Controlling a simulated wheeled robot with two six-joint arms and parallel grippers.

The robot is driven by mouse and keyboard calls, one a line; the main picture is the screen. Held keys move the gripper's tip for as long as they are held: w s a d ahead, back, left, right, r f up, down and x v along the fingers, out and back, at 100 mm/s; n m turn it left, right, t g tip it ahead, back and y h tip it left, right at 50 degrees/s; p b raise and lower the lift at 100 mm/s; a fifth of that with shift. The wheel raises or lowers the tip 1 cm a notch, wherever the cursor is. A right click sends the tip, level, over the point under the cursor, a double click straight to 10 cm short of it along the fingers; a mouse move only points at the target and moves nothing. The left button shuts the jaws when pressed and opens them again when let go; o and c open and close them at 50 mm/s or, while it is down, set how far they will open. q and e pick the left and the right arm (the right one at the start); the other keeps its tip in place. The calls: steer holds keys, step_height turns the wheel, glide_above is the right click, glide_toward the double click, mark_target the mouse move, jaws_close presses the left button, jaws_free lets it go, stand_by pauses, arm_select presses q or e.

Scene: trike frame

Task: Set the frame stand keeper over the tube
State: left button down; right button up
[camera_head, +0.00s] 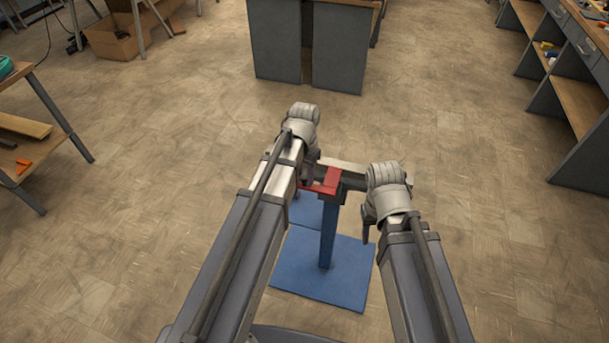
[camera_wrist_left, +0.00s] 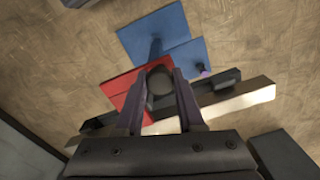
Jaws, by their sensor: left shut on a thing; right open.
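The red keeper (camera_head: 331,181) is at the top of the blue frame stand (camera_head: 328,236), beside the pale tube (camera_head: 345,167). My left gripper (camera_head: 308,182) is at the keeper's left end. In the left wrist view, my left gripper (camera_wrist_left: 160,95) is shut on a dark rounded knob (camera_wrist_left: 160,80) at the red keeper (camera_wrist_left: 122,80). The tube (camera_wrist_left: 240,103) runs slantwise behind the fingers there, beside a dark bar. Whether the keeper touches the tube is hidden. My right gripper (camera_head: 369,222) is open and empty, right of the stand's post.
Blue base plates (camera_head: 325,275) lie on the floor under the stand. A grey workbench (camera_head: 340,50) stands at the back, shelving (camera_head: 570,100) at the right and a wooden table (camera_head: 35,90) at the left. The floor around the stand is clear.

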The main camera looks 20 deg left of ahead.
arm_select(q)
steer(key=shift+w, duration=0.1)
steer(key=w, duration=0.5)
steer(key=shift+w+d, duration=0.1)
steer(key=shift+w, duration=0.3)
steer(key=c, duration=0.5)
jaws_free()
step_height(320, 180, up, 8)
steer(key=p, duration=0.8)
steer(key=shift+f, duration=0.1)
